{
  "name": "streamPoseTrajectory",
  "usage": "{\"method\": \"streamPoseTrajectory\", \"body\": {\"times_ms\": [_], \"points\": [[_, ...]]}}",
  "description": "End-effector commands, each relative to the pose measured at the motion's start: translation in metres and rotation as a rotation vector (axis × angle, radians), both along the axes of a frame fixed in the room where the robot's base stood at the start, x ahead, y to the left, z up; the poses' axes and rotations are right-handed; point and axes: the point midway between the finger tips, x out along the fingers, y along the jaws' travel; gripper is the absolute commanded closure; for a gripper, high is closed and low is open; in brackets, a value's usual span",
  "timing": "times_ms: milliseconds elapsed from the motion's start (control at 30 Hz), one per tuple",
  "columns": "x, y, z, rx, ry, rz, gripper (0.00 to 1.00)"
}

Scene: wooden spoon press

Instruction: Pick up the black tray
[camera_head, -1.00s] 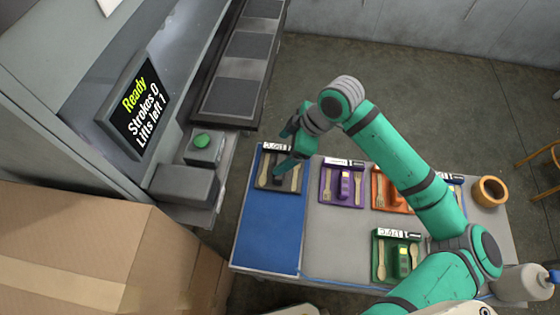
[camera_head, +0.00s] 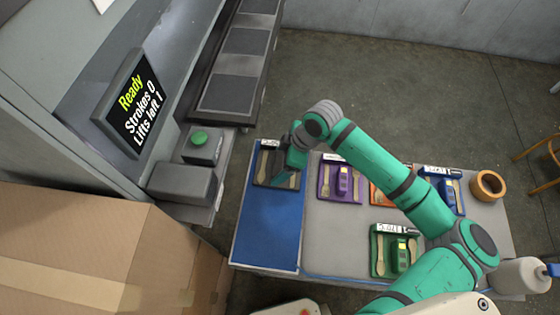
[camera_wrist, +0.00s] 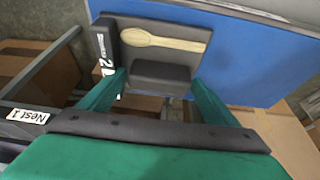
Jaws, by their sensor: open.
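The black tray (camera_head: 261,177) lies at the far left corner of the table, on the blue mat, partly hidden by my gripper in the head view. In the wrist view the black tray (camera_wrist: 199,31) carries a pale wooden spoon (camera_wrist: 165,41), a black block (camera_wrist: 160,73) and a label with white print (camera_wrist: 104,45). My gripper (camera_wrist: 158,80) is open, its green fingers on either side of the black block; I cannot tell whether they touch it. In the head view my gripper (camera_head: 285,170) is over the tray.
Purple (camera_head: 341,181), orange (camera_head: 378,192), blue (camera_head: 449,193) and green (camera_head: 396,252) trays stand to the right. A wooden bowl (camera_head: 488,187) is at the right end. The press, with a green button (camera_head: 199,139) and a screen (camera_head: 136,103), stands left. The blue mat (camera_head: 268,232) is clear in front.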

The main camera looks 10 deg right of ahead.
Motion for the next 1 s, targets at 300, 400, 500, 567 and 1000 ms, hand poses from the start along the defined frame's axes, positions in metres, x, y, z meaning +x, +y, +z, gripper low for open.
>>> {"method": "streamPoseTrajectory", "body": {"times_ms": [300, 400, 500, 567, 1000], "points": [[0.002, 0.005, -0.010, 0.000, -0.001, 0.002, 0.16], [0.002, 0.005, -0.010, 0.000, -0.001, 0.002, 0.28], [0.002, 0.004, -0.010, 0.000, 0.000, 0.001, 0.52], [0.002, 0.003, -0.009, -0.001, -0.001, -0.002, 0.57], [0.002, 0.004, 0.003, 0.000, -0.002, 0.000, 0.57]]}}
